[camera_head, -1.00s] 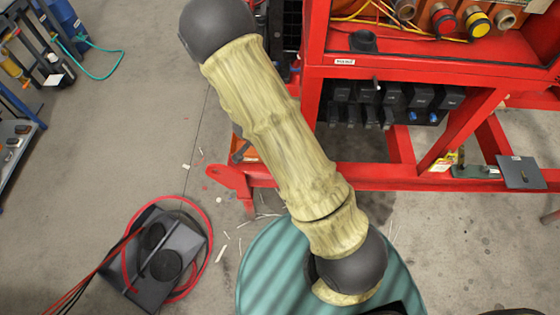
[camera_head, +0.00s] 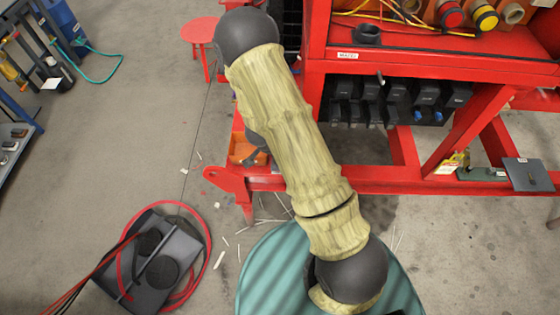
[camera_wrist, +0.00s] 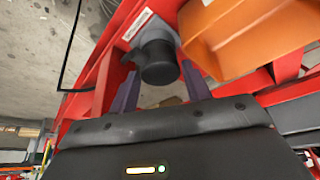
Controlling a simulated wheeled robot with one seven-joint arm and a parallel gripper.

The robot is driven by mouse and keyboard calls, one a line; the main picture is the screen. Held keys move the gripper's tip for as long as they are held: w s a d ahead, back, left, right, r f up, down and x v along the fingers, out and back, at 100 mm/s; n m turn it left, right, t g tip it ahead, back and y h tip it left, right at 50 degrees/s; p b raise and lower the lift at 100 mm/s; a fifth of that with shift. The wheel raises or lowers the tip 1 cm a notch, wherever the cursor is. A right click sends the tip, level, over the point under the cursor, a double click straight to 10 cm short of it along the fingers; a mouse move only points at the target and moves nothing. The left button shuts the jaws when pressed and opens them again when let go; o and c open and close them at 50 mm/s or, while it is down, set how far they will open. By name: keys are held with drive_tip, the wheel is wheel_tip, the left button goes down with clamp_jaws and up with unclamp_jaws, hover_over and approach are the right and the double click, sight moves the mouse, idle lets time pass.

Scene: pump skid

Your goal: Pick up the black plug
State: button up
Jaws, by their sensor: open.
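The black plug (camera_wrist: 158,60) shows in the wrist view as a dark round piece with a small nub on its left side. It is at a red beam, beside a white label. My gripper (camera_wrist: 160,74) is open, with one grey-purple finger on each side of the plug in that view. I cannot tell whether either finger touches it. In the head view I cannot make out the plug or the fingers for certain, as my arm covers much of that area.
An orange tray-like part (camera_wrist: 245,35) is close to the right of the plug. In the head view the red skid frame (camera_head: 300,180) fills the right, with a similar dark round fitting (camera_head: 367,33) on its ledge. A black box with red hose (camera_head: 150,255) lies on the floor.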

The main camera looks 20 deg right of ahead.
drive_tip(key=shift+w+d+f, duration=0.1)
drive_tip(key=shift+f, duration=0.35)
drive_tip(key=c, duration=0.7)
drive_tip(key=shift+c, duration=0.2)
drive_tip(key=shift+r, duration=0.15)
